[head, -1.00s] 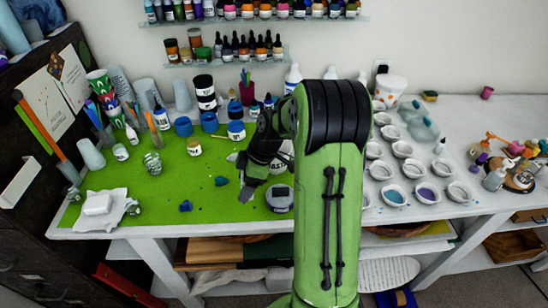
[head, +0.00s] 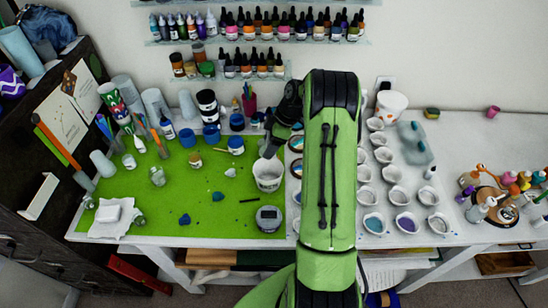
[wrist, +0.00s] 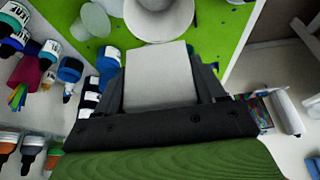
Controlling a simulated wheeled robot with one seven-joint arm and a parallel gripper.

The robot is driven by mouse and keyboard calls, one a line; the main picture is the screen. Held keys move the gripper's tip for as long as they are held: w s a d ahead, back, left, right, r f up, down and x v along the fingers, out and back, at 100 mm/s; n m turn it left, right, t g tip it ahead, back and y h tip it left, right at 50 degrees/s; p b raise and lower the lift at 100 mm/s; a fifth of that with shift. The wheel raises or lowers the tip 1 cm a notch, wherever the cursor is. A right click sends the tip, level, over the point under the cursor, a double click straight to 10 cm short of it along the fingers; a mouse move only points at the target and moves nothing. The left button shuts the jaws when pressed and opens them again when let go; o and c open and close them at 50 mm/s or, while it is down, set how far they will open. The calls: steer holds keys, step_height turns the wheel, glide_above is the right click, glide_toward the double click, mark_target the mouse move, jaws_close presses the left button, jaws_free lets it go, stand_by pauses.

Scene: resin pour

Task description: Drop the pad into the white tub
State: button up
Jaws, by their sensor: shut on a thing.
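The pad (wrist: 158,78) is a pale grey-white flat block, held between the two fingers of my gripper (wrist: 160,85) in the wrist view. The white tub (head: 268,178) stands open on the green mat, near the mat's right edge. In the head view my gripper (head: 269,152) is just above and behind the tub's rim, beside my arm. The pad is hard to make out there. The tub's rim and part of its inside also show in the wrist view (wrist: 160,22), beyond the pad. I cannot tell whether the pad is directly over the opening.
A grey round device (head: 269,218) sits in front of the tub. Blue-capped jars (head: 211,134) stand behind left. Several small cups (head: 391,173) stand right of my arm.

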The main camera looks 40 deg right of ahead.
steer(key=shift+w+d+r, duration=0.1)
steer(key=shift+d+r, duration=0.1)
steer(key=shift+d, duration=0.15)
steer(key=shift+f, duration=0.25)
step_height(320, 180, down, 6)
steer(key=b, duration=0.3)
steer(key=shift+a+b, duration=0.15)
steer(key=shift+b, duration=0.25)
steer(key=o, duration=1.2)
steer(key=shift+r, duration=0.1)
steer(key=v, duration=1.5)
steer(key=shift+r+p, duration=0.35)
steer(key=shift+r, duration=0.05)
